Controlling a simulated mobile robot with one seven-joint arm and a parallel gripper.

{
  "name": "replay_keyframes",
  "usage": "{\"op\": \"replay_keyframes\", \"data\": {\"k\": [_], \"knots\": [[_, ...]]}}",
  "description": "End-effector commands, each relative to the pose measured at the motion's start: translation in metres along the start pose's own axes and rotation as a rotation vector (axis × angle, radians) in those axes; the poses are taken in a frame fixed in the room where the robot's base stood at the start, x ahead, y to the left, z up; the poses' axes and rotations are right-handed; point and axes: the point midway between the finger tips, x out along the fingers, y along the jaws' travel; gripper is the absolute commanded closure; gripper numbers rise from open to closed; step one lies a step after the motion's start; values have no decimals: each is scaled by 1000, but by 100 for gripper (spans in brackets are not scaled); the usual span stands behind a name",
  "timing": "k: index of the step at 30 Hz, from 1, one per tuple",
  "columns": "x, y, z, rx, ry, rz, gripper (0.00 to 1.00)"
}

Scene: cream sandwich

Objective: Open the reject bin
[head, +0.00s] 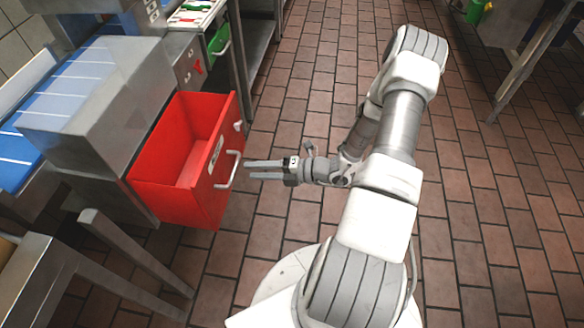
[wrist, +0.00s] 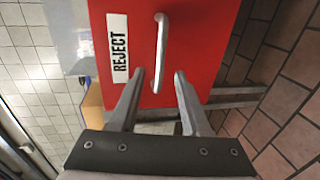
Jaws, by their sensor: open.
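The reject bin (head: 207,190) is a red drawer standing pulled out from under the metal counter at the left in the head view. Its empty-looking inside shows from above. In the wrist view its red front (wrist: 205,55) carries a white REJECT label and a silver bar handle (wrist: 159,52). The handle also shows in the head view (head: 232,170). My gripper (head: 250,170) is open in front of the drawer, its fingertips close to the handle. In the wrist view the fingers (wrist: 159,78) lie either side of the handle's lower end; I cannot tell whether they touch it.
A green bin (head: 219,40) sits further back. Metal table legs (head: 130,255) stand at the lower left. The brick-tiled floor (head: 310,90) is clear around my arm.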

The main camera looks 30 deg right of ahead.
Motion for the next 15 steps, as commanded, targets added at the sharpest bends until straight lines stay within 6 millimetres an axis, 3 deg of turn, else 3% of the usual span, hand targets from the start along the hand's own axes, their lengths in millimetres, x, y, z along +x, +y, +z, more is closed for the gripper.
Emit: {"op": "replay_keyframes", "data": {"k": [6, 15], "knots": [[-55, 1, 1, 0, -4, -2, 53], [-99, 0, 1, -1, -1, 0, 53]]}}
